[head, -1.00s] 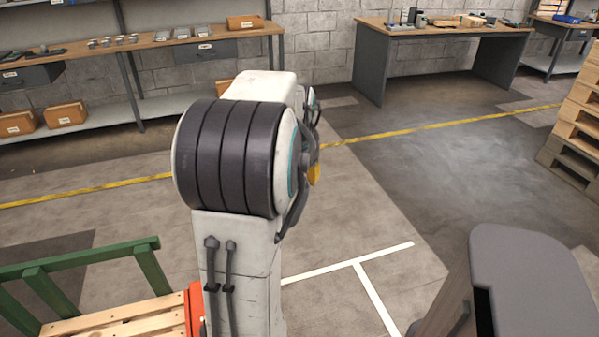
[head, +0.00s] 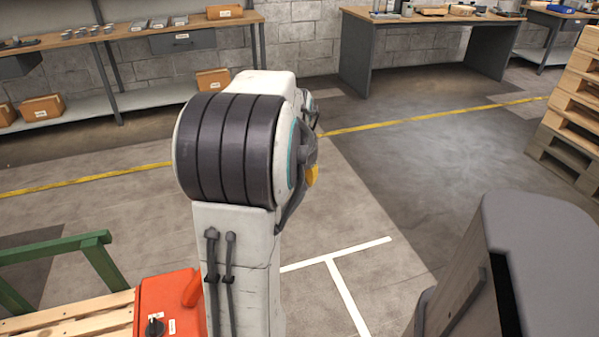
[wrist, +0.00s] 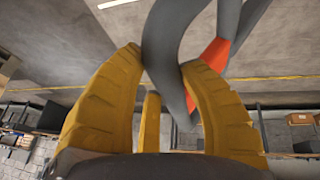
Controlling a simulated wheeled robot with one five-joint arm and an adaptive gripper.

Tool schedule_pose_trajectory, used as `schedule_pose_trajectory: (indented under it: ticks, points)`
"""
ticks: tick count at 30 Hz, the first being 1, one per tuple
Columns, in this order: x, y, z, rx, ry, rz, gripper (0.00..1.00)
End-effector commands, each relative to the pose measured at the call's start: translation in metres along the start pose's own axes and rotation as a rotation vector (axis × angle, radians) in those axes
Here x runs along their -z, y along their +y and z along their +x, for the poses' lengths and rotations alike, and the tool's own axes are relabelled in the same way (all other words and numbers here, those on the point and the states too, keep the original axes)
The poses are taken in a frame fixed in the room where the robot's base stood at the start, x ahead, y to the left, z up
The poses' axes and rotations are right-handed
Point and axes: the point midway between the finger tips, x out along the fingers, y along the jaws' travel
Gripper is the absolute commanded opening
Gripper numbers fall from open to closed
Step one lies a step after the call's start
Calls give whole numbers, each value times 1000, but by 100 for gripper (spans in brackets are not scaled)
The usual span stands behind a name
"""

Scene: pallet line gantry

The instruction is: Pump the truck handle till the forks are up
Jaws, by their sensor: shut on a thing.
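In the wrist view the yellow fingers of my gripper (wrist: 164,64) are closed around a dark grey bar of the truck handle (wrist: 162,35), which curves up out of the picture. An orange-red part (wrist: 209,56) of the handle shows beside it. In the head view my arm hides the handle and nearly all of the gripper. The truck's orange-red body (head: 168,302), with a black knob, stands at the lower left. The forks cannot be seen, so their height cannot be told.
A wooden pallet (head: 75,317) with a green rail (head: 55,247) lies left of the orange body. A shelf bench (head: 130,38) and a grey desk (head: 355,55) stand along the back wall. Stacked pallets (head: 570,115) stand at right. The floor between is clear.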

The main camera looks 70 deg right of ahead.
Motion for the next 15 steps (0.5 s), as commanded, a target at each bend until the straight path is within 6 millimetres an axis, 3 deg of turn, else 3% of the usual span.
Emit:
schedule_pose_trajectory:
  ticks: [1,2,10,15]
  points:
    - [0,0,0,-1,0,2,10]
    - [0,0,0,-1,0,2,41]
    - [0,0,1,0,-1,1,65]
    - [0,0,1,0,-2,1,65]
